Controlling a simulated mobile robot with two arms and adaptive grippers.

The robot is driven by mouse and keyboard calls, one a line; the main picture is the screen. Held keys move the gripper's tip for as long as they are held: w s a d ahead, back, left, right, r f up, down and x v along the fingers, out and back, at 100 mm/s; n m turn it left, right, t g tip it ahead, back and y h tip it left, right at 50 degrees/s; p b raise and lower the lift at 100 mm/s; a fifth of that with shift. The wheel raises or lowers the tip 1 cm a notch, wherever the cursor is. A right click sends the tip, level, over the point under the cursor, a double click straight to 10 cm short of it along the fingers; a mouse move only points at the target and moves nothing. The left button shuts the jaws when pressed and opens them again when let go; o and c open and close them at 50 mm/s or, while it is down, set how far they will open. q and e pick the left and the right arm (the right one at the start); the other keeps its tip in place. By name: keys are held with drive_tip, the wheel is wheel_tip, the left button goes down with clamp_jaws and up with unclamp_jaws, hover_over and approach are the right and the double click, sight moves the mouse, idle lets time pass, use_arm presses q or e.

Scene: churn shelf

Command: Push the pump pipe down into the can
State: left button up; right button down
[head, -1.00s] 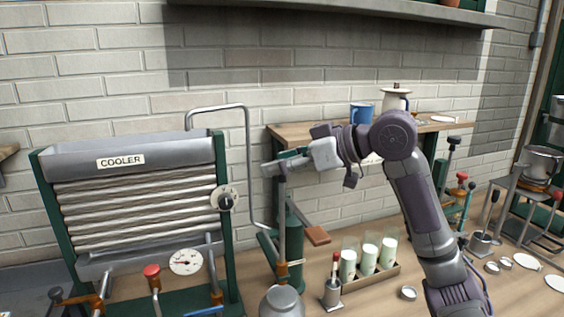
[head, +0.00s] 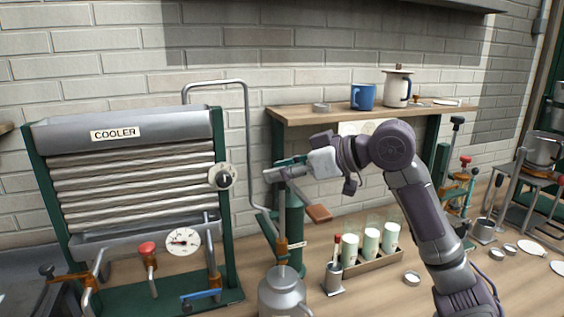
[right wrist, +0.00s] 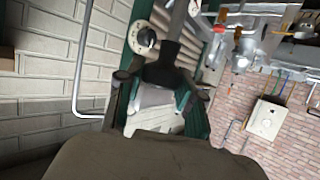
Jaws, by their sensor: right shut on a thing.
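The pump pipe (head: 282,222) is a thin grey upright pipe in the middle of the head view. Its lower end meets the mouth of the metal can (head: 285,296); how deep it sits inside is hidden. The can stands at the bottom edge, partly cut off. My right gripper (head: 284,172) is shut on the top of the pump pipe, well above the can. The right wrist view shows the grip (right wrist: 163,78) closely, but the held part is dark and hard to make out. My left gripper is not in view.
The cooler (head: 135,165) stands on the left. A small bottle (head: 334,277) and a tray of milk glasses (head: 372,265) stand right of the can. A wooden handle (head: 318,213) juts out beside the pipe.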

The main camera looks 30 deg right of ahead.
drive_tip(key=b, duration=0.7)
hover_over(282, 252)
drive_tip(key=f, duration=1.2)
drive_tip(key=shift+w+d, duration=0.15)
drive_tip(key=shift+w, duration=0.05)
drive_tip(key=shift+f, duration=0.4)
drive_tip(key=c, duration=0.7)
unclamp_jaws()
drive_tip(key=shift+r, duration=0.1)
wheel_tip(282, 252, up, 10)
drive_tip(key=shift+f, duration=0.1)
